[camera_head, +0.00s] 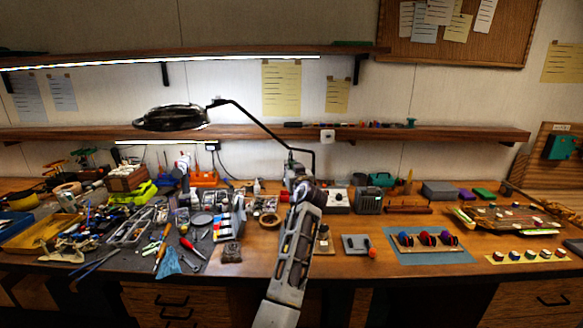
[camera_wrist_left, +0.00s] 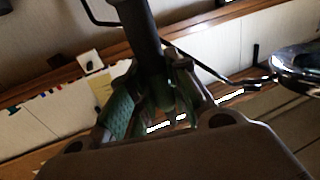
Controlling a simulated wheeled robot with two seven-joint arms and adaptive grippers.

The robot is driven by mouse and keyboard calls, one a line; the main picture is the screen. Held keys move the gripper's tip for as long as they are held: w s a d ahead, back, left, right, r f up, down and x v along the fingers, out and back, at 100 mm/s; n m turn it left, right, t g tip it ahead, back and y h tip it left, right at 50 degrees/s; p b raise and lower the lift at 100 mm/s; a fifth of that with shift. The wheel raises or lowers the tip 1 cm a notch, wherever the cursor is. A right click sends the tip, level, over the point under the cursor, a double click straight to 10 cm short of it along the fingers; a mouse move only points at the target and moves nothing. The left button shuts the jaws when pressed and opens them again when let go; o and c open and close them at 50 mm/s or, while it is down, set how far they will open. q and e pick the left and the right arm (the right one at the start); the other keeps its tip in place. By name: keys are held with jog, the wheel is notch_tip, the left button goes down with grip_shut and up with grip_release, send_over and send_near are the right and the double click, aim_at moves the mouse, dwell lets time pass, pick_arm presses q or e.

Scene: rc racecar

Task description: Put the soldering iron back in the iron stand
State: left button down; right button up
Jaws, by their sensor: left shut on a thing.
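My left gripper (camera_head: 299,180) is raised over the middle of the bench, its arm rising from the bottom of the head view. In the left wrist view its fingers (camera_wrist_left: 163,85) are shut on a dark, round handle (camera_wrist_left: 140,28), which I take to be the soldering iron. The handle runs out past the top edge of that view, so its tip is not visible there. In the head view the gripper largely hides the iron. I cannot clearly pick out the iron stand; a small brown-based item (camera_head: 323,241) sits just right of my forearm. My right gripper is not in view.
A lamp arm (camera_head: 270,130) with a dark round head (camera_head: 172,117) reaches over the bench near my gripper. Tools crowd the left side. A white box with dials (camera_head: 335,199), a grey pad (camera_head: 355,244) and a blue mat (camera_head: 405,257) are on the right.

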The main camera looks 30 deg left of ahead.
pick_arm(q)
jog(key=shift+f, duration=0.3)
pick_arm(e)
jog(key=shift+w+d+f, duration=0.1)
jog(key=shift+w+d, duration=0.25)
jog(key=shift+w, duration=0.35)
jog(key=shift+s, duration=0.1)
pick_arm(q)
jog(key=shift+f+b, duration=0.1)
jog(key=shift+b, duration=0.2)
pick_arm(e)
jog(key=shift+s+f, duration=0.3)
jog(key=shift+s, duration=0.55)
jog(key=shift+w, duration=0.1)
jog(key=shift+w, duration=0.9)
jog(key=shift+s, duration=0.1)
